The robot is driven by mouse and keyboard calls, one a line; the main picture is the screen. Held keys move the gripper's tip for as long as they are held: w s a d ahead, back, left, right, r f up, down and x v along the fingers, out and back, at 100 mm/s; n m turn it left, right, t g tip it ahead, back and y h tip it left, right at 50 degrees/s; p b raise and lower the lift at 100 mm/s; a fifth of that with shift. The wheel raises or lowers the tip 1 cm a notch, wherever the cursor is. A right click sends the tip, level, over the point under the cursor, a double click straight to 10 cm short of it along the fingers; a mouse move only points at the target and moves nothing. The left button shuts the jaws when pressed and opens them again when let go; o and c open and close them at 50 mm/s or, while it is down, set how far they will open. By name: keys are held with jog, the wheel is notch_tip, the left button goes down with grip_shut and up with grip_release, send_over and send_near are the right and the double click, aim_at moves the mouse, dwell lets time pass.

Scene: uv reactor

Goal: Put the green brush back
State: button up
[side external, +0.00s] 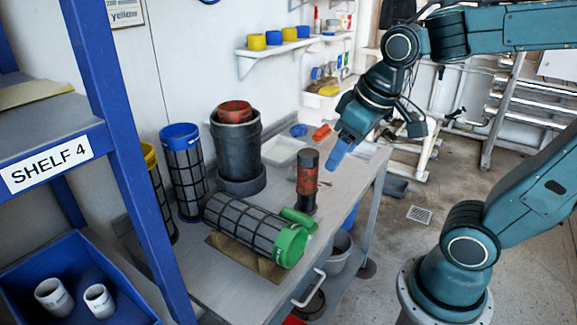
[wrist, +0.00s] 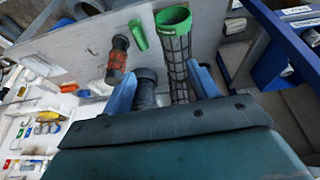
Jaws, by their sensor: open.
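A small green object, which looks like the green brush (side external: 298,220), lies on the grey bench beside the green-rimmed end of a mesh cylinder (side external: 250,222). It also shows in the wrist view (wrist: 138,35), left of the green ring. The mesh cylinder lies on its side on a brown cradle (side external: 240,262). A red and black cylinder (side external: 307,182) stands upright just behind the brush. My gripper (side external: 338,155) is in the air above the bench's right part, up and right of the brush. In the wrist view its blue fingers (wrist: 163,88) are spread with nothing held between them.
A blue-rimmed mesh cylinder (side external: 184,170) and a dark pot (side external: 236,150) stand at the back. A white tray (side external: 282,151) and a red item (side external: 321,132) lie farther along. A blue shelf post (side external: 125,150) stands at left. The bench's right front is fairly clear.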

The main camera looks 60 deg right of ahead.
jog(key=s+a+t, duration=0.1)
jog(key=s, duration=0.5)
jog(key=shift+a+r, duration=0.25)
jog(key=shift+r, duration=0.2)
